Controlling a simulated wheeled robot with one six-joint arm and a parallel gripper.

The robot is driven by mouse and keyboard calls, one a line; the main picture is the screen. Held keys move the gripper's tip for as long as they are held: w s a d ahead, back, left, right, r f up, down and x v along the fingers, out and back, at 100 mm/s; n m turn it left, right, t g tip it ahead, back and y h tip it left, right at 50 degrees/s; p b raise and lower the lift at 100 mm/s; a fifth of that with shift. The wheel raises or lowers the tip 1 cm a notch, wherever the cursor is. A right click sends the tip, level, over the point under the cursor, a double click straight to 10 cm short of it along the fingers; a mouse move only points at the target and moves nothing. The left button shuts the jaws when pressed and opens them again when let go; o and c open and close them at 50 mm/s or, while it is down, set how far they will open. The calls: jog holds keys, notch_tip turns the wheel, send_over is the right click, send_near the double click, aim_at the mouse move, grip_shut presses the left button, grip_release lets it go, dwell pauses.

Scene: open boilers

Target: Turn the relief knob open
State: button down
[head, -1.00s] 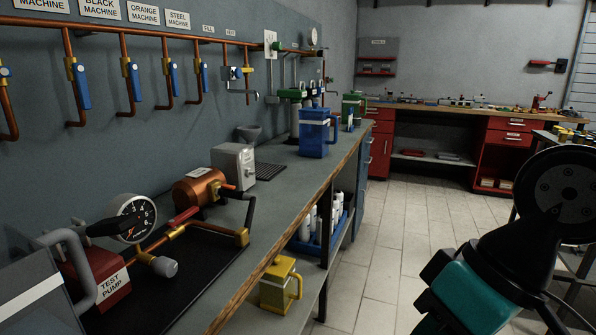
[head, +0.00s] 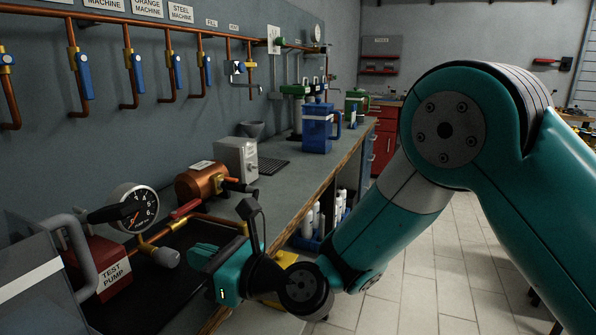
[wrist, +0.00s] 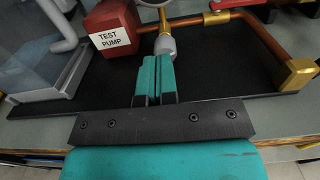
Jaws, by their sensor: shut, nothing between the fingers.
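A grey round knob (head: 166,257) sits on a brass fitting below the pressure gauge (head: 136,208) of the test pump (head: 104,270). It carries no readable label, but it fits the relief knob. In the wrist view the knob (wrist: 165,46) shows just beyond my fingertips. My gripper (head: 198,254) is over the front of the black mat, to the right of the knob and pointing at it. In the wrist view my gripper (wrist: 154,70) has its teal fingers together with nothing held. I cannot tell whether the fingertips touch the knob.
A red lever (head: 185,208) and copper pipe lie behind the knob. A copper cylinder (head: 202,180) and a grey box (head: 237,158) stand farther back. A clear-sided tank with a grey handle (head: 30,275) stands left. The bench's wooden edge (head: 330,175) runs along the right.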

aim_at(167, 258)
jog(key=p+x, duration=0.3)
jog(key=shift+a+r, duration=0.25)
jog(key=shift+r, duration=0.15)
jog(key=shift+w+a+f+p, duration=0.1)
jog(key=shift+w+a+p, duration=0.15)
jog(key=shift+a+p, duration=0.45)
jog(key=shift+w+p, duration=0.15)
jog(key=shift+p, duration=0.2)
jog(key=shift+a, duration=0.1)
jog(key=shift+f, duration=0.25)
jog(key=shift+d+f+p, duration=0.1)
jog(key=shift+d+p, duration=0.15)
jog(key=shift+p, duration=0.95)
jog(key=shift+w+p, duration=0.2)
jog(key=shift+p, duration=0.15)
